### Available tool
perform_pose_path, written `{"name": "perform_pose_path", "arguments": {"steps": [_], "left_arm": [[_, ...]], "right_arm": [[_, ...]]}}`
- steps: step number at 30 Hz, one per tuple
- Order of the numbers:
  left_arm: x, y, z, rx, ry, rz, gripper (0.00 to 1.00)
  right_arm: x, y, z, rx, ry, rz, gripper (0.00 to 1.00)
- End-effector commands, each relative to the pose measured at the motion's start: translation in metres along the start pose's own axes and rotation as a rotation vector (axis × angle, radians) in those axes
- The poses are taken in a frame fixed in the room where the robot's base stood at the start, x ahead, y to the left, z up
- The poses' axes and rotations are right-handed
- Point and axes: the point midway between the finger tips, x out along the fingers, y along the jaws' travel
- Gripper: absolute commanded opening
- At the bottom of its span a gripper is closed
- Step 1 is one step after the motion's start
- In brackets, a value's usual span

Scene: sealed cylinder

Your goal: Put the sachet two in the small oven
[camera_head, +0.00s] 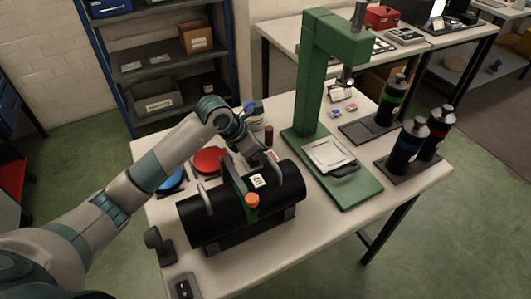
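My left arm comes in from the left, and its gripper (264,160) is low behind the black cylinder (230,211) at the table's middle. Whether its fingers are open or shut on anything cannot be made out. The black cylinder lies on its side on a dark stand, with metal handles, a white label and an orange knob (252,200). Nothing is clearly recognisable as the small oven or as sachet two. Small flat packets (337,113) lie on the table behind the green press. My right gripper is not in view.
The green press (309,75) stands right of the cylinder with a white tray (329,153) on its base. Dark bottles (406,147) stand on black mats at right. A red disc (208,160) and a blue disc (172,180) lie at left. The front right tabletop is clear.

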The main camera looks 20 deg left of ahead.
Motion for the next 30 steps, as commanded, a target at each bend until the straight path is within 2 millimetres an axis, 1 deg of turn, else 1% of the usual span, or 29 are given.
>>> {"name": "perform_pose_path", "arguments": {"steps": [3, 11, 12, 13, 14, 19, 26, 28, 30], "left_arm": [[0.000, 0.000, 0.000, 0.000, -0.001, 0.000, 0.23], [0.003, 0.000, -0.002, 0.001, 0.000, 0.000, 0.23], [0.002, 0.000, -0.001, 0.001, 0.000, 0.000, 0.52], [0.002, 0.000, -0.001, 0.001, 0.000, 0.000, 0.59], [0.002, 0.000, -0.001, 0.001, 0.000, 0.000, 0.63], [0.002, 0.000, -0.001, 0.000, 0.000, 0.000, 0.63], [0.000, 0.000, 0.000, 0.000, 0.000, -0.001, 0.63], [-0.001, 0.000, 0.001, 0.000, 0.000, -0.001, 0.63], [-0.007, 0.001, 0.000, 0.001, 0.000, 0.001, 0.63]], "right_arm": [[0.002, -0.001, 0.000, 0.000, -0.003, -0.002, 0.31], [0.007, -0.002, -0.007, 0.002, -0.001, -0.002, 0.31], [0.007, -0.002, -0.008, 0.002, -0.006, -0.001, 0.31], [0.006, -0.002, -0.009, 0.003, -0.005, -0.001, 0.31], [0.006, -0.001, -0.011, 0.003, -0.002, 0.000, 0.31], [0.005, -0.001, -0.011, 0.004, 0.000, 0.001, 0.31], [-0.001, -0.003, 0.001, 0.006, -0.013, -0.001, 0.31], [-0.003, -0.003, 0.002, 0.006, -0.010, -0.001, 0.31], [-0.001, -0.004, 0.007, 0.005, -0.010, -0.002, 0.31]]}}
